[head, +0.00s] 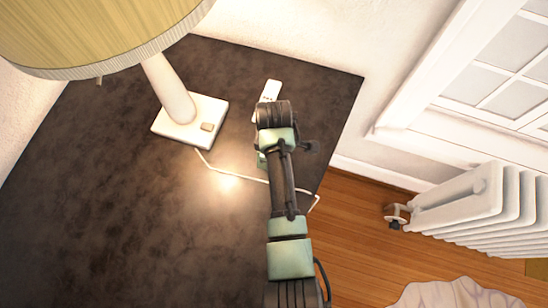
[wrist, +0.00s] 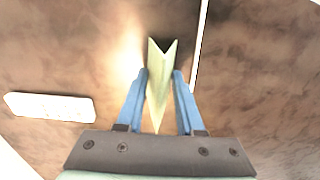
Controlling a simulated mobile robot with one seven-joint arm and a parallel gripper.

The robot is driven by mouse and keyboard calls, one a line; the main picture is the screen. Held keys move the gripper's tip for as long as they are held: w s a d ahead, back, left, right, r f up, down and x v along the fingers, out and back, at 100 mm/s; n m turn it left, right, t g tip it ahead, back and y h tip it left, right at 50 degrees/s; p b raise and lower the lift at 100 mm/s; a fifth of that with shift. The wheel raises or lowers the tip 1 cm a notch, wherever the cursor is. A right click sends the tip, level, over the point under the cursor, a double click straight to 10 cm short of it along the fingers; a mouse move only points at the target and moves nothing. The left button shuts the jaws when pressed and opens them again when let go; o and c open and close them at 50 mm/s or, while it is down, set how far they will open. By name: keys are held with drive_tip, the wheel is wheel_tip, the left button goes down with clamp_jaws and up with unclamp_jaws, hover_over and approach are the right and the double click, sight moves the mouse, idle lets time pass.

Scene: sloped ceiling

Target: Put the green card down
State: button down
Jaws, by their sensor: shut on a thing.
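The green card (wrist: 157,92) shows pale yellow-green in the wrist view, upright and seen nearly edge-on, with a V-shaped notch at its far end. My gripper (wrist: 160,74) has its two blue fingers on either side of the card and is shut on it. The card is over the dark tabletop (head: 100,200), with a dark shadow by its far end. I cannot tell whether it touches the surface. In the head view my arm hides the card and the fingers.
A white remote (head: 268,91) lies near the table's back edge, and shows left of my gripper in the wrist view (wrist: 48,107). A lamp (head: 172,92) stands left of my arm. Its white cord (head: 236,178) crosses the table. The left tabletop is clear. A radiator (head: 470,205) stands right.

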drive_tip(key=shift+f, duration=0.15)
drive_tip(key=c, duration=0.5)
unclamp_jaws()
